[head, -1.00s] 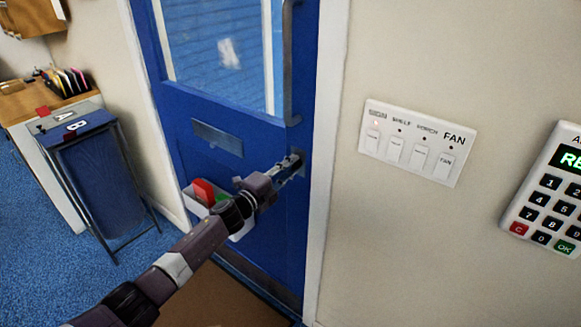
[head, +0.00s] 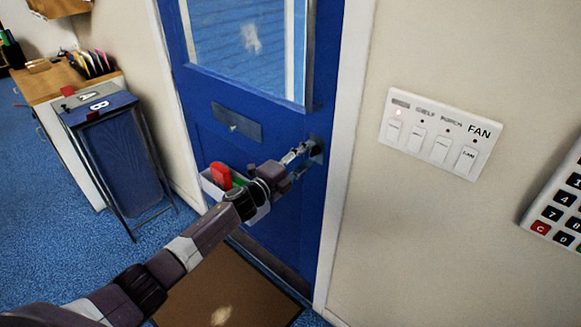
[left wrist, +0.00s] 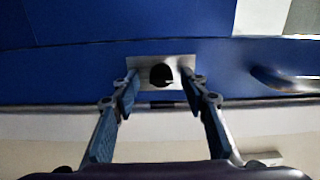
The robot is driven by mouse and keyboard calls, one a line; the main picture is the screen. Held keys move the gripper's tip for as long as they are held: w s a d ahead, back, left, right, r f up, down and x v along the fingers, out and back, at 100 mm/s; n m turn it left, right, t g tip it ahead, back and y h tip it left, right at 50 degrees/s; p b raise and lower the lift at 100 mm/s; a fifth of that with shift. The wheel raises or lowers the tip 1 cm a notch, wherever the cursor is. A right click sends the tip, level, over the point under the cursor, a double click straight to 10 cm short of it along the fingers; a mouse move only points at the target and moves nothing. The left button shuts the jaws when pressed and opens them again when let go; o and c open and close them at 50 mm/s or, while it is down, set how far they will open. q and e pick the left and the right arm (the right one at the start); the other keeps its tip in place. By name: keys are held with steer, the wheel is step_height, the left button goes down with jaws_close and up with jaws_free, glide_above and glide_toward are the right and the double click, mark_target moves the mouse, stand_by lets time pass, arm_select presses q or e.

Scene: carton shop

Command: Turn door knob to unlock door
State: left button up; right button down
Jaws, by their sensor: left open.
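The blue door (head: 275,85) fills the middle of the head view and looks closed in its white frame. A small metal lock plate (head: 317,152) sits near its right edge. In the left wrist view the plate (left wrist: 184,64) carries a dark round knob (left wrist: 161,75). My left gripper (head: 304,151) reaches in from the left, at the plate. In the left wrist view its open fingers (left wrist: 160,80) stand on either side of the knob; whether they touch it I cannot tell. The gripper hides the knob in the head view. My right gripper is in neither view.
A switch panel (head: 441,133) and a keypad (head: 562,205) are on the wall right of the door. A white bin (head: 213,187) with red and green things hangs low on the door. A brown mat (head: 235,290) lies before it. A blue-topped stand (head: 120,150) is left.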

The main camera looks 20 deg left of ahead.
arm_select(q)
steer(key=v, duration=1)
steer(key=shift+s, duration=0.35)
steer(key=shift+a+r, duration=0.1)
steer(key=shift+a, duration=0.05)
steer(key=s+a+f+n+g+y, duration=0.1)
steer(key=s+a+f+n+y, duration=0.15)
steer(key=f, duration=0.65)
steer(key=s+a+f+n+g+y, duration=0.2)
steer(key=f+n, duration=0.2)
steer(key=f, duration=0.6)
steer(key=s+f+n+g+y, duration=0.1)
steer(key=s+f+n+g, duration=0.15)
steer(key=s+f, duration=0.6)
steer(key=s+f+n+g+y, duration=0.1)
steer(key=s+f+n+g, duration=0.15)
steer(key=s+f, duration=0.65)
steer(key=s+d+f+n+g, duration=0.2)
steer(key=s+f, duration=0.5)
steer(key=s, duration=0.5)
steer(key=s+d+f+n+g, duration=0.3)
steer(key=s+f, duration=0.4)
steer(key=s, duration=0.5)
steer(key=s+d+f+n+g, duration=0.3)
steer(key=s+f, duration=0.4)
steer(key=s, duration=0.5)
steer(key=shift+s+f, duration=0.35)
steer(key=shift+f, duration=0.05)
